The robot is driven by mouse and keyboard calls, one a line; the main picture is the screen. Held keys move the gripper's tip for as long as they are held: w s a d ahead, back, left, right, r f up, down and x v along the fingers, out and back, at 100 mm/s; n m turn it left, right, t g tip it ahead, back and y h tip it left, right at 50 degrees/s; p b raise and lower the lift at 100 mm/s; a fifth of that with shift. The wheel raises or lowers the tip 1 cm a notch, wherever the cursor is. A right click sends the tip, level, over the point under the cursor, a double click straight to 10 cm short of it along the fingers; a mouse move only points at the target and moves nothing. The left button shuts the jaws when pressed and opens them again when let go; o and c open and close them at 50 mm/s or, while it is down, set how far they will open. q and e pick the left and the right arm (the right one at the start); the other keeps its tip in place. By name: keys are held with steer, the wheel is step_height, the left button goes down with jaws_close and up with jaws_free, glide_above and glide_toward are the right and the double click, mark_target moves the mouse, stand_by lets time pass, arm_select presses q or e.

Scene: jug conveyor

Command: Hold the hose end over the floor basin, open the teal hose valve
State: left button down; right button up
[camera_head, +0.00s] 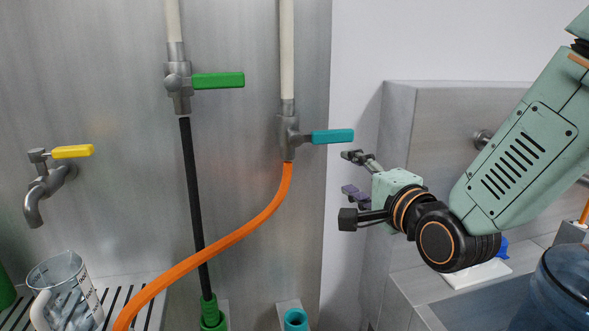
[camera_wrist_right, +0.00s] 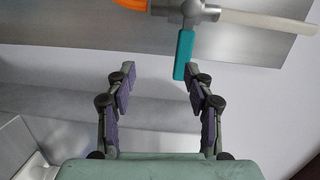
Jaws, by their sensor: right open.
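The teal valve handle (camera_head: 333,136) points sideways to the right from its grey valve body (camera_head: 288,136) on the metal wall panel. An orange hose (camera_head: 240,232) hangs from this valve and curves down to the lower left; its free end is out of view. My right gripper (camera_head: 350,188) is open and empty, just right of and below the teal handle. In the right wrist view, the teal handle (camera_wrist_right: 184,54) lies ahead of the open fingers (camera_wrist_right: 162,84), nearer the right finger and apart from both. My left gripper and the floor basin are not in view.
A green-handled valve (camera_head: 217,80) with a black hose (camera_head: 193,200) is to the left. A yellow-handled tap (camera_head: 72,152) and a clear measuring jug (camera_head: 66,290) are at far left. A trough (camera_head: 440,300) and a blue bottle (camera_head: 560,290) are at lower right.

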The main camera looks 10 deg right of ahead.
mark_target(325, 139)
arm_select(q)
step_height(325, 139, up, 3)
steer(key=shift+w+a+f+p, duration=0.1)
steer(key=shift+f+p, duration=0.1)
steer(key=shift+p, duration=0.85)
arm_select(e)
steer(key=shift+m+t, duration=0.3)
steer(key=w+r, duration=0.1)
steer(key=w, duration=0.3)
steer(key=w+a+r, duration=0.1)
steer(key=w, duration=0.3)
steer(key=w+a+r, duration=0.1)
steer(key=w, duration=0.3)
steer(key=shift+w+a+r, duration=0.1)
steer(key=shift+a+r, duration=0.05)
steer(key=shift+r, duration=0.15)
steer(key=shift+c, duration=0.4)
jaws_close()
